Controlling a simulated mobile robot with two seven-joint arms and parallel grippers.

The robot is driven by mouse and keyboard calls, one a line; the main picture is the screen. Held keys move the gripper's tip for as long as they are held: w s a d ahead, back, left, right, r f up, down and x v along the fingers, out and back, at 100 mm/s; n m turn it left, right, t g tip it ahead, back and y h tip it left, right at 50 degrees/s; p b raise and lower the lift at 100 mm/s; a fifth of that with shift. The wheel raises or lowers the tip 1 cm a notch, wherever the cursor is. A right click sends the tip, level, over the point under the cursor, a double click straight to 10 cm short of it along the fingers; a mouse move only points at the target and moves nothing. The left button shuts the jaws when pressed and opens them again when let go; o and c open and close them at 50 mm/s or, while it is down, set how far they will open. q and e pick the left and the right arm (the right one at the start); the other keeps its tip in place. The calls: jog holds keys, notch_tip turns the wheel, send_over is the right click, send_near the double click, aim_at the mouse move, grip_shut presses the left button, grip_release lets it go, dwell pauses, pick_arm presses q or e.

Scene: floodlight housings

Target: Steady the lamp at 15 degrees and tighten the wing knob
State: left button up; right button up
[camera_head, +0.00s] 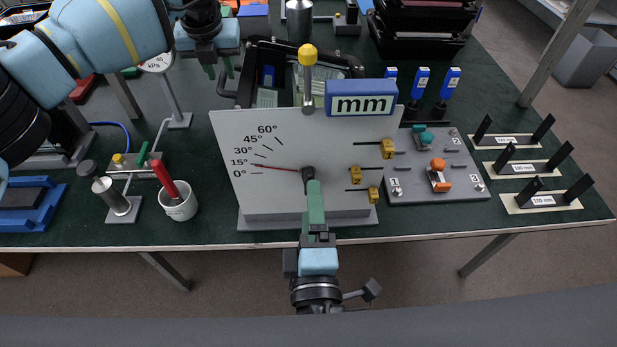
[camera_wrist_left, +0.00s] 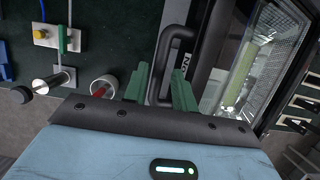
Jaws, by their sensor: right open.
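The black floodlight lamp (camera_head: 347,62) stands behind a white angle plate (camera_head: 270,196). Its black bent handle (camera_head: 227,94) sticks out at the left and also shows in the left wrist view (camera_wrist_left: 176,42). The red pointer (camera_head: 275,167) lies close to the 15° mark. My left gripper (camera_head: 219,75) is open by the handle; its green fingers (camera_wrist_left: 160,92) stand apart, with the handle showing between and beyond them. The dark wing knob (camera_head: 308,173) is at the pointer's pivot. My right gripper (camera_head: 314,184) is open with its fingertips right at the knob, partly hiding it.
A blue "mm" display (camera_head: 360,98) and a yellow-topped post (camera_head: 308,75) rise above the plate. A white cup (camera_head: 181,205) with a red tool stands left. A grey board (camera_head: 437,187) with clamps and black-posted holders (camera_head: 543,201) are at right.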

pick_arm(q)
jog(key=shift+p+v, duration=0.85)
jog(key=shift+v, duration=1.2)
pick_arm(e)
jog(key=shift+t, duration=0.4)
notch_tip(320, 180, up, 4)
jog(key=shift+w+r, duration=0.1)
jog(key=shift+r, duration=0.15)
pick_arm(q)
jog(key=shift+f, duration=0.15)
pick_arm(e)
jog(key=shift+f, duration=0.1)
